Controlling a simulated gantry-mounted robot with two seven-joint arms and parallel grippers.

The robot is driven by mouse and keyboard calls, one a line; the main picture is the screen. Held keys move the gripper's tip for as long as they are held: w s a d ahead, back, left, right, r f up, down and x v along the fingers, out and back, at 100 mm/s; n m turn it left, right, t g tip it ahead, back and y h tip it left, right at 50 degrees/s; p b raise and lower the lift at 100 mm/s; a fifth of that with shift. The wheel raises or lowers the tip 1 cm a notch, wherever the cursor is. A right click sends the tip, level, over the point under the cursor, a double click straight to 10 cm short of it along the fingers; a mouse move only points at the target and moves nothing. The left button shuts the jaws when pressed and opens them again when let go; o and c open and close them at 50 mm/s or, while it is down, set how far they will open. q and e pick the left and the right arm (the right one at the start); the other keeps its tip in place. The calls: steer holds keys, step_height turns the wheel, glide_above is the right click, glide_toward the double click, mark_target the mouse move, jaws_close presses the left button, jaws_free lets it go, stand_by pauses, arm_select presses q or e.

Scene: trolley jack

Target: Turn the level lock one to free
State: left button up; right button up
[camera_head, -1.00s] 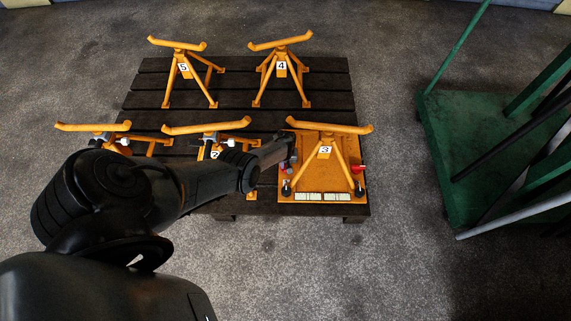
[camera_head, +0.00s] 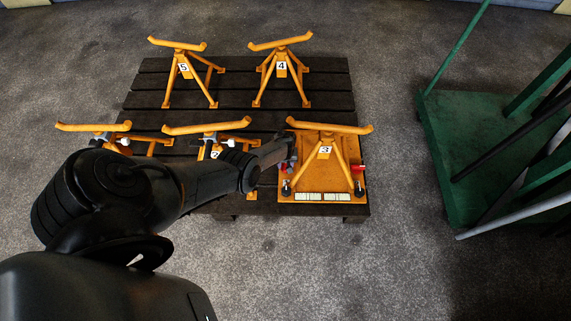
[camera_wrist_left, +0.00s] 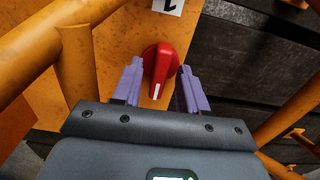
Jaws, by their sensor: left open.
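The red level lock knob (camera_wrist_left: 159,66) sits on an orange plate in the left wrist view, beside a white label with an upside-down 1 (camera_wrist_left: 168,6). A white mark on the knob points down in that view, toward the gripper body. My left gripper (camera_wrist_left: 160,85) is open, with one purple finger on each side of the knob. I cannot tell whether the fingers touch it. In the head view the left gripper (camera_head: 288,163) is at the left side of the orange base plate (camera_head: 323,197), beside the stand labelled 3 (camera_head: 325,150). My right gripper is not in view.
Another red knob (camera_head: 358,168) is at the right side of the base plate. Several orange stands, including number 4 (camera_head: 281,68) and number 5 (camera_head: 184,70), stand on the dark slatted pallet (camera_head: 235,97). A green trolley (camera_head: 470,130) stands at the right, with bare floor between.

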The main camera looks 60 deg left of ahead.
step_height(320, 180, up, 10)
steer(key=p, duration=0.9)
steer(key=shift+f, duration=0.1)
